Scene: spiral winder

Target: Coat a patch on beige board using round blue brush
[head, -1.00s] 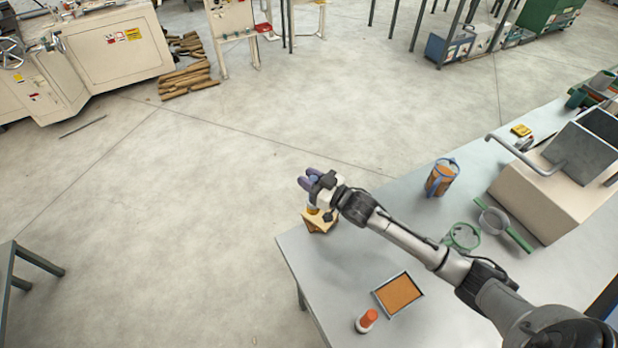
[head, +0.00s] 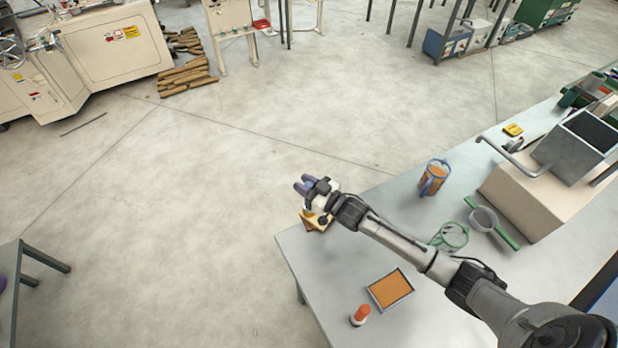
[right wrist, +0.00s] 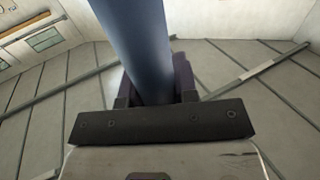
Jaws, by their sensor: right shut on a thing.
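My right gripper (head: 306,184) is at the table's far left corner, above the beige board (head: 318,224). It is shut on the round blue brush, whose thick blue handle (right wrist: 138,45) stands between the fingers in the right wrist view. In the head view the gripper hides most of the brush and part of the board, so I cannot tell whether the bristles touch the board. A shallow dark-rimmed tray with an orange-brown fill (head: 391,290) lies nearer on the table. My left gripper cannot be made out.
A blue-handled container (head: 434,177), a green ring-shaped tool (head: 451,236) and a green-handled strainer (head: 485,219) are further right. A beige machine (head: 535,190) stands behind them.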

